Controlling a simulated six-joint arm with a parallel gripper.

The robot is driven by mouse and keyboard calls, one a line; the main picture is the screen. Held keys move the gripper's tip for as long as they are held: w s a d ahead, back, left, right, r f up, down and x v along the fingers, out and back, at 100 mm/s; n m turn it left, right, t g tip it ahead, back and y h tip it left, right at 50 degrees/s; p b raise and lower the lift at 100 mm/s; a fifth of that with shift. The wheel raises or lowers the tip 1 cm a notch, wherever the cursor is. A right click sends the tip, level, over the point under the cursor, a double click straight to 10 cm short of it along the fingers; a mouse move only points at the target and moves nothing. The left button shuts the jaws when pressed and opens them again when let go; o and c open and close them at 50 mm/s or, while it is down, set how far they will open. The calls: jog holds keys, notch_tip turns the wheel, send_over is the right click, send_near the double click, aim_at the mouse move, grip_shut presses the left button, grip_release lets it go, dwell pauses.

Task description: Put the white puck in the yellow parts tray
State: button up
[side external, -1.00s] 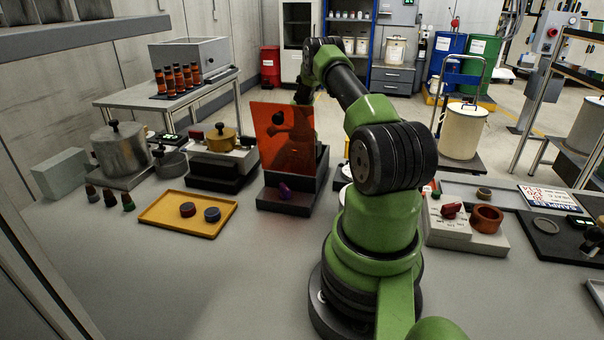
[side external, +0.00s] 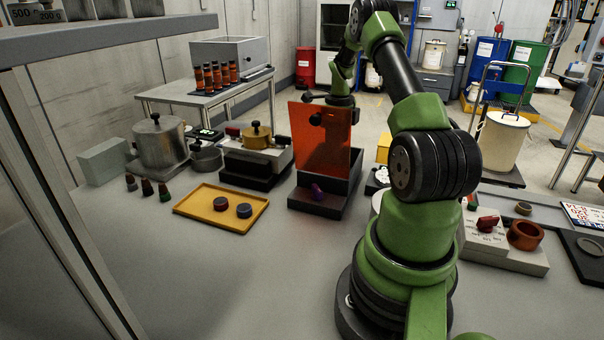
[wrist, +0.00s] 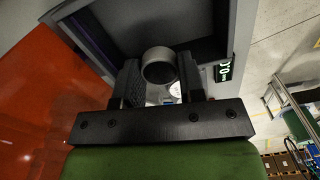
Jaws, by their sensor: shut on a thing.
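My gripper (wrist: 160,88) is shut on a round puck (wrist: 158,64), which looks grey with a pale rim in the shade of the wrist view; I take it for the white puck. In the side view my gripper is up behind the top of the orange panel, and its fingertips and the puck cannot be made out there. The yellow parts tray (side external: 199,216) lies on the bench, left of the panel and well away from my gripper. Two dark pucks, a reddish one (side external: 221,204) and a bluish one (side external: 245,211), sit in it.
The upright orange panel (side external: 322,145) on a dark grey open box (side external: 320,205) stands between my gripper and the tray. A stove with a brass pot (side external: 257,137), a large steel pot (side external: 160,143) and small dark-topped pieces (side external: 147,187) stand around the tray. The front bench is clear.

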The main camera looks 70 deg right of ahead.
jog(key=shift+r, duration=0.5)
jog(key=w+a+r+n, duration=0.2)
jog(key=a+r+n, duration=0.5)
jog(key=r+n, duration=0.5)
jog(key=w+a+r+n, duration=0.1)
jog(key=a+r+n, duration=0.7)
jog(key=r+n, duration=0.4)
jog(key=n, duration=0.5)
jog(key=shift+w+r+n, duration=0.35)
jog(key=shift+r+n, duration=0.05)
